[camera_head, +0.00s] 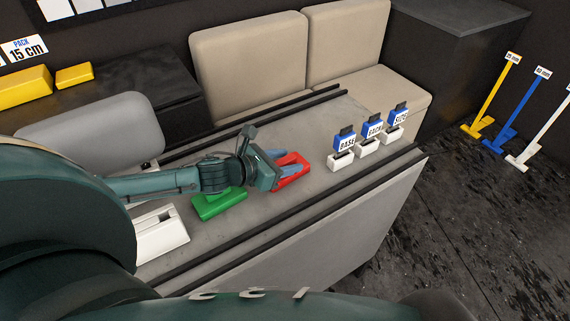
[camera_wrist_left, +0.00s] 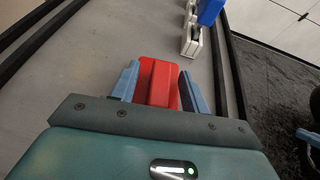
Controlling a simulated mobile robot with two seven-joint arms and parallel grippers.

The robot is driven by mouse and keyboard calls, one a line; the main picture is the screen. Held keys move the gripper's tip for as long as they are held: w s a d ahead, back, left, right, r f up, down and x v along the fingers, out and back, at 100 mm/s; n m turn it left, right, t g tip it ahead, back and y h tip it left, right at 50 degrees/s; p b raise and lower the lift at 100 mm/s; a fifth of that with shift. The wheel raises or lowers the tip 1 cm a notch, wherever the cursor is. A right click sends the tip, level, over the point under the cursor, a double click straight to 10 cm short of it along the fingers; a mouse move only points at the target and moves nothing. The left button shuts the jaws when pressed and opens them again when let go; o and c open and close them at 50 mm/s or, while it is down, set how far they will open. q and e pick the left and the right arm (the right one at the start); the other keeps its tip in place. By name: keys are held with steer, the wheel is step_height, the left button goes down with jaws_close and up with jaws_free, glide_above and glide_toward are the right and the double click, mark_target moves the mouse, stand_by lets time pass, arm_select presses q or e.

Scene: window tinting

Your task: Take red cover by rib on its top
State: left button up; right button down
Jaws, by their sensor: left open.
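The red cover (camera_head: 293,177) lies on the grey counter, to the right of the green cover. In the left wrist view the red cover (camera_wrist_left: 160,70) shows a raised rib (camera_wrist_left: 160,84) along its top. My left gripper (camera_head: 286,164) is over the red cover with its blue fingers open. In the left wrist view the left gripper's fingers (camera_wrist_left: 157,84) stand on either side of the red cover's rib. I cannot tell whether they touch it. The near part of the cover is hidden by the gripper.
A green cover (camera_head: 219,206) and a white cover (camera_head: 163,236) lie to the left on the counter (camera_head: 320,185). Several white holders (camera_head: 341,161) with blue labelled blocks stand to the right. Dark rails (camera_head: 300,210) run along the counter.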

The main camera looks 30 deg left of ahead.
arm_select(q)
steer(key=shift+c, duration=0.4)
jaws_close()
